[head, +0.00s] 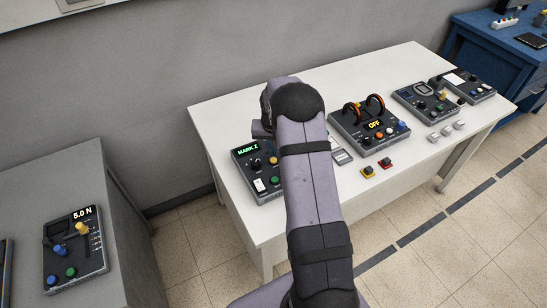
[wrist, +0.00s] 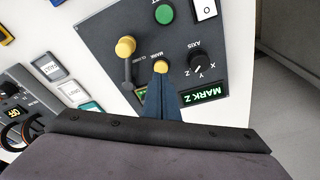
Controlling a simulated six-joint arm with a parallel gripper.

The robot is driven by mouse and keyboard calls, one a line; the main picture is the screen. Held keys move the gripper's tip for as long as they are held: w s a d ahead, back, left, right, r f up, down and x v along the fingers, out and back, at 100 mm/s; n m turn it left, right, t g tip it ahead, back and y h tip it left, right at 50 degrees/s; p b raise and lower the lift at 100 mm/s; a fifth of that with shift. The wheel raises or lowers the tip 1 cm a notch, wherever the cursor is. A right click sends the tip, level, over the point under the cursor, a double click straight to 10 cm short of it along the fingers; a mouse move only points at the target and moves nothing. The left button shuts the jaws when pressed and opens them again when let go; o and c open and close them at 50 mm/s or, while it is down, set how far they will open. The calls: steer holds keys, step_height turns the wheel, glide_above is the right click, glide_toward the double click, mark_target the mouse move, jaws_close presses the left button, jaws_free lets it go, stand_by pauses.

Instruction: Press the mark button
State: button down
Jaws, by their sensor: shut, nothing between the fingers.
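The dark control panel (wrist: 222,40) fills the middle of the wrist view, seen upside down. Its yellow mark button (wrist: 161,67) has a small label beside it that reads MARK. My gripper (wrist: 161,78) is shut and empty, with its fingertips right at the near edge of this button. I cannot tell whether they touch it. The panel's green display (wrist: 203,96) reads MARK Z.
Close to the button are a yellow-topped lever (wrist: 125,47), a green button (wrist: 164,14), a black axis knob (wrist: 197,63) and a white switch (wrist: 206,9). A panel with two orange-black rings (head: 365,130) stands to the right.

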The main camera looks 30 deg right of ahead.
mark_target(272, 161)
steer(key=shift+w+d+p+v, duration=0.15)
steer(key=shift+p+v, duration=0.4)
steer(key=shift+v, duration=0.45)
steer(key=shift+w+d+p+v, duration=0.1)
steer(key=shift+w+p+v, duration=0.1)
steer(key=shift+p+v, duration=0.6)
steer(key=shift+r+b, duration=0.25)
steer(key=shift+b, duration=0.05)
steer(key=shift+s+a, duration=0.1)
steer(key=s+a+r+n, duration=0.3)
steer(key=s+a+r, duration=0.5)
steer(key=s+a, duration=0.45)
steer(key=s+a+n+g, duration=0.1)
steer(key=s+a, duration=0.2)
steer(key=s, duration=0.5)
steer(key=s+a+r+n+g+y, duration=0.1)
steer(key=s+a+n, duration=0.1)
steer(key=s, duration=0.7)
steer(key=shift+s+a, duration=0.2)
steer(key=shift+a, duration=0.4)
steer(key=shift+r, duration=0.1)
